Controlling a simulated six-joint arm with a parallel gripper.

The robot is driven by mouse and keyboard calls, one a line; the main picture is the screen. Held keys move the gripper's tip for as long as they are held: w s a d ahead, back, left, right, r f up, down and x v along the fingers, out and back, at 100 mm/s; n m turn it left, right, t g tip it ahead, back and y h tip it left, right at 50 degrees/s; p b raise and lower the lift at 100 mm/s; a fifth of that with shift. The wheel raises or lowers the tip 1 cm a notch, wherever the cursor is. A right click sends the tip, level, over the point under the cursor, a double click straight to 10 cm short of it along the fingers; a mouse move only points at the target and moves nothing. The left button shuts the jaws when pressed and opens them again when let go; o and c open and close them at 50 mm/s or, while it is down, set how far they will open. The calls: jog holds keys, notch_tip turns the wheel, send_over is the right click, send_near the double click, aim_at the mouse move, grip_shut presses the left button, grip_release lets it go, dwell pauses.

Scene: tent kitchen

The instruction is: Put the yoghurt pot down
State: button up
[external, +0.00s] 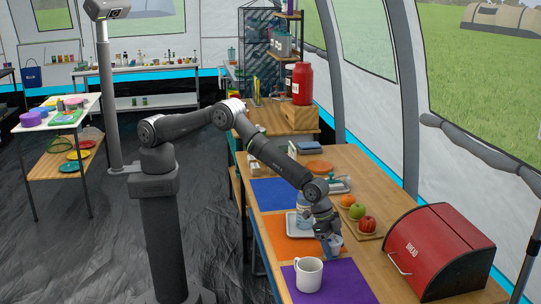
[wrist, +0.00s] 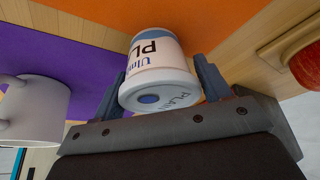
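The yoghurt pot (wrist: 158,70) is white with blue lettering that reads "PLAIN" in part. In the wrist view it sits between the two fingers of my gripper (wrist: 165,85), with a finger against each side. In the external view my gripper (external: 329,245) points down with the pot (external: 336,243) in it, by the front right part of the orange mat (external: 283,240). The fingers partly hide the pot there, and I cannot tell whether its underside touches the surface.
A white mug (external: 308,274) stands on the purple mat (external: 345,285), close to my gripper. A white tray (external: 293,228) with a pale container (external: 304,205) is behind. Fruit, including a red apple (external: 367,224), lies to the right. A red bread bin (external: 440,250) stands at the right.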

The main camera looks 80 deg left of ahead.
jog(key=o, duration=0.3)
jog(key=v, duration=1.2)
jog(key=shift+r, duration=0.15)
jog(key=x, duration=1.2)
jog(key=shift+r, duration=0.8)
jog(key=shift+f, duration=0.1)
